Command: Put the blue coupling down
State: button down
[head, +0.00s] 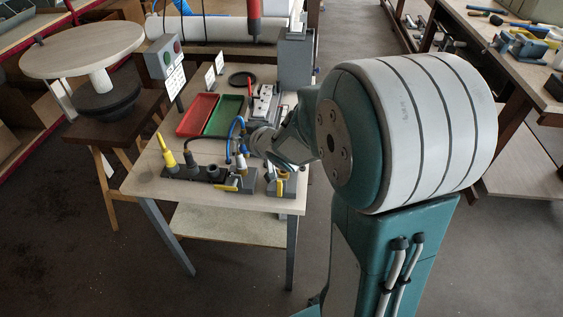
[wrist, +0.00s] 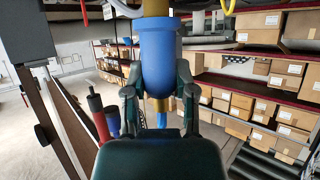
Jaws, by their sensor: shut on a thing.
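My gripper (wrist: 158,98) is shut on the blue coupling (wrist: 158,60), with one dark finger on each side of its lower part. The coupling is a smooth blue cylinder, upright in the wrist view, with brass-coloured parts above and below. Its top end is cut off by the frame edge. A bit of blue hose (wrist: 162,119) shows below it. In the head view my gripper (head: 262,142) is over the front right of the light worktable (head: 140,182). The coupling cannot be made out clearly there; a curved blue hose (head: 232,128) shows just left of the gripper.
On the worktable are a red tray (head: 197,114), a green tray (head: 224,116), a dark holder block with a yellow-tipped piece (head: 166,153), and valve blocks with yellow handles (head: 228,187). A grey button box (head: 164,57) stands behind. A round-topped stand (head: 82,45) is at left.

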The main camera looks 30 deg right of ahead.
jog(key=shift+s+d+f, duration=0.25)
jog(key=shift+d+f, duration=1.4)
jog(key=shift+f, duration=0.35)
jog(key=shift+s+d+f, duration=0.25)
jog(key=shift+d+f, duration=1.45)
jog(key=shift+f, duration=0.35)
jog(key=shift+s+d+f, duration=0.25)
jog(key=shift+d+f, duration=1.4)
jog(key=shift+f, duration=0.35)
jog(key=shift+d, duration=0.15)
jog(key=shift+f, duration=0.3)
jog(key=shift+c, duration=2.1)
grip_release()
jog(key=shift+f, duration=0.1)
